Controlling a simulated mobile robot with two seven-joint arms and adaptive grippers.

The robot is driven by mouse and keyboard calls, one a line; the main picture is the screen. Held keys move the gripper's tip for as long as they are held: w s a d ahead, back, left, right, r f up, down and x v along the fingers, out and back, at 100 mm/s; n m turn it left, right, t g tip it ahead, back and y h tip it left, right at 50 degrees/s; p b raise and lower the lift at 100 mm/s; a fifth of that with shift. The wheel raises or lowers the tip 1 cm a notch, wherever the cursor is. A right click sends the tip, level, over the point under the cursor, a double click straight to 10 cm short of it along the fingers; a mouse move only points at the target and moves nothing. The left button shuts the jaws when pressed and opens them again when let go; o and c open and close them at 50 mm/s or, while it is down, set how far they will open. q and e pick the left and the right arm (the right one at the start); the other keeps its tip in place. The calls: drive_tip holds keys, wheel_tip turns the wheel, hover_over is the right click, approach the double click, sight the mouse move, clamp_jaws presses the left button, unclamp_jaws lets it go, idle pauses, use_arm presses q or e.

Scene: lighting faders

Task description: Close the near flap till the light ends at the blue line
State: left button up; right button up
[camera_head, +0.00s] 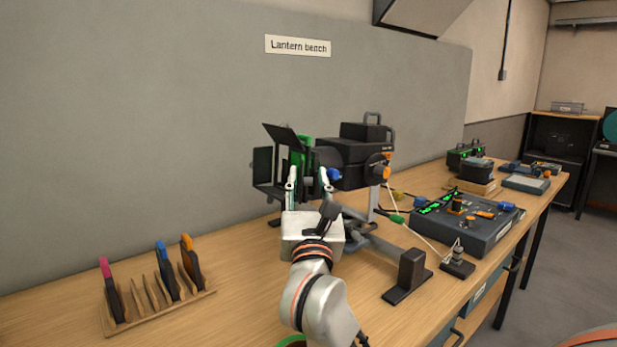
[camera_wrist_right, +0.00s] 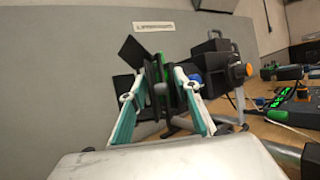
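A black stage lantern (camera_head: 345,152) stands on the bench with dark barn-door flaps at its front, left end. One flap (camera_head: 283,137) tilts up at the top; another (camera_head: 262,165) hangs at the left side. A green-edged frame (camera_head: 304,150) sits by the flaps. My right gripper (camera_head: 307,172) is at the lantern's front, its fingers spread on either side of dark plates and the green-edged frame. In the right wrist view, the open fingers (camera_wrist_right: 159,84) straddle these parts; contact is unclear. Which flap is the near one is partly hidden. I see no blue line or light edge. My left gripper is out of view.
A wooden rack (camera_head: 145,308) with coloured-tab holders stands at the front left. A black block (camera_head: 408,276) and a fader console (camera_head: 466,222) stand to the right. A cable runs from the lantern to a small box (camera_head: 457,266). The bench between rack and lantern is clear.

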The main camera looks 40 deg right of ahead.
drive_tip(key=shift+w+d+r, duration=0.2)
drive_tip(key=shift+w+d, duration=0.1)
drive_tip(key=shift+w, duration=0.1)
clamp_jaws()
drive_tip(key=shift+w+a, duration=0.1)
drive_tip(key=shift+a+m+g+h, duration=0.15)
drive_tip(key=shift+m+g+h, duration=0.55)
drive_tip(key=shift+g+h, duration=0.1)
